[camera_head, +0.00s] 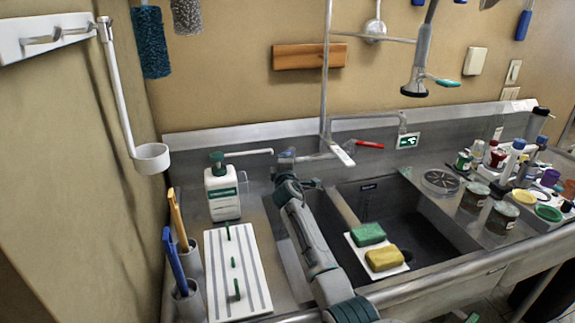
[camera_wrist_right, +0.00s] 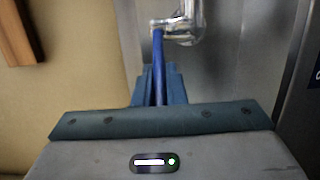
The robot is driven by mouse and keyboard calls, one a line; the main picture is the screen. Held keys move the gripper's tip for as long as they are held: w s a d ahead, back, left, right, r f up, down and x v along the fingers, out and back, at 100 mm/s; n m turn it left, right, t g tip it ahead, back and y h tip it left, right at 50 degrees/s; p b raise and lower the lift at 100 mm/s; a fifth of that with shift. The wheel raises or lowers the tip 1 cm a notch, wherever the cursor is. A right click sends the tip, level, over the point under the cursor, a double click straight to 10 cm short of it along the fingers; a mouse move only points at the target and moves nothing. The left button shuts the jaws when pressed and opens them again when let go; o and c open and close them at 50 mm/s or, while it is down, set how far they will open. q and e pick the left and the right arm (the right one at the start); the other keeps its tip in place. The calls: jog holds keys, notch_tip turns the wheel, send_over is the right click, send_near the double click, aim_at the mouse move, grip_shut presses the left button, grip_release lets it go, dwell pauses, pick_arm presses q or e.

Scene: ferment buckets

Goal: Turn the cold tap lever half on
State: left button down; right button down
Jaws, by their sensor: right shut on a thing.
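The cold tap lever (camera_wrist_right: 158,55) is a thin blue bar in the right wrist view. It runs from the chrome tap body (camera_wrist_right: 185,22) down between my right gripper's fingers. My right gripper (camera_wrist_right: 160,86) is shut on this lever. In the head view my right gripper (camera_head: 287,160) is at the back of the sink, left of the spout, and the blue lever is hard to make out there. The red lever (camera_head: 369,145) sits right of the tap and is untouched. My left gripper is not in view.
A white soap bottle (camera_head: 222,192) stands left of my right gripper. The sink basin (camera_head: 395,215) holds a green sponge (camera_head: 367,234) and a yellow sponge (camera_head: 384,259) on a white board. Jars and bottles crowd the right counter. A spray head (camera_head: 416,80) hangs above.

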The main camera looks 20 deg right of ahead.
jog(key=c, duration=1.5)
grip_release()
jog(key=shift+s+a+p, duration=0.15)
jog(key=shift+s+p, duration=0.25)
jog(key=shift+p, duration=0.15)
jog(key=shift+p+v, duration=2.9)
jog(key=shift+v, duration=2.1)
